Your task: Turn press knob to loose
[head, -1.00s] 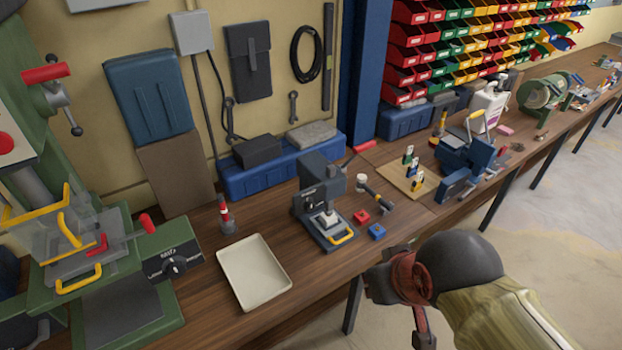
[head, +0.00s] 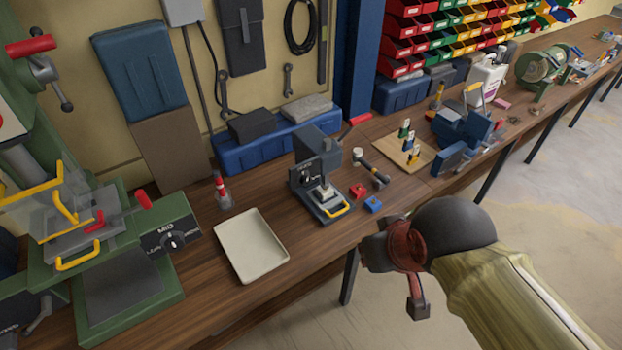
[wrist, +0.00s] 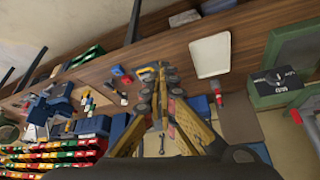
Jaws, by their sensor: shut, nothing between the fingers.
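A large green press (head: 120,262) stands at the left of the bench in the head view. Its black front panel carries a round knob (head: 172,241) under the label MID; the side labels are too small to read surely. The panel also shows in the wrist view (wrist: 279,86). A smaller dark press (head: 320,150) stands mid-bench, with a small dial (head: 306,173) on its front face. My gripper (wrist: 155,70) is shut and empty in the wrist view, apart from both presses. In the head view my fingers cannot be made out; my arm is at lower right.
A cream tray (head: 250,246) lies between the presses. A blue vise (head: 462,132) stands farther right. Bare floor lies before the bench.

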